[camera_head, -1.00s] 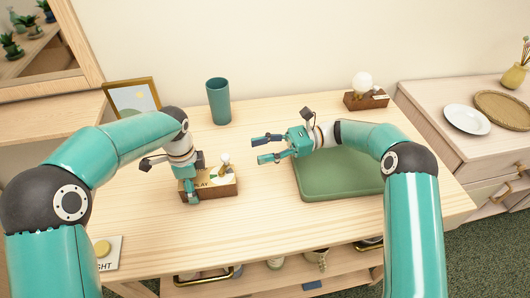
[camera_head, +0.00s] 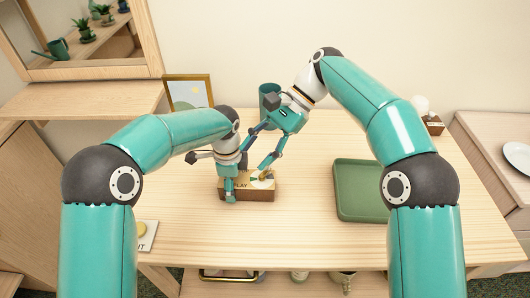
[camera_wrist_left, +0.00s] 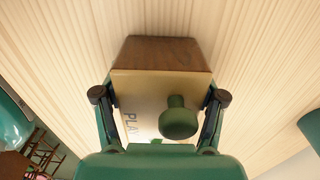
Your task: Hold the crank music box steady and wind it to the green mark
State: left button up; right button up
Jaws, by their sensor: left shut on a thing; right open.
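The crank music box (camera_head: 264,193) is a small wooden box with a pale top lettered PLAY, standing on the table. My left gripper (camera_head: 229,191) is shut on its left end. The left wrist view shows the music box (camera_wrist_left: 165,53) between my left gripper's fingers (camera_wrist_left: 158,112). A rounded knob on a post (camera_wrist_left: 178,122) rises from its top and looks dark green there. Some green (camera_wrist_left: 155,141) shows on the top, partly hidden by my gripper. My right gripper (camera_head: 257,153) is open just above the box, its fingers slanting down near the knob. I cannot tell whether they touch it.
A green tray (camera_head: 357,207) lies to the right on the wooden table. A teal cup (camera_head: 268,91) and a picture frame (camera_head: 190,91) stand behind. A card with a yellow button (camera_head: 147,235) lies at front left. Another brown box (camera_head: 435,124) is partly hidden by my right arm.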

jog(key=w+d+r+m+t+h, duration=0.2)
jog(key=d+h, duration=0.4)
jog(key=d, duration=0.4)
jog(key=shift+w+r+m+t+h, duration=0.25)
jog(key=shift+w+m+t, duration=0.35)
jog(key=shift+w+t, duration=0.5)
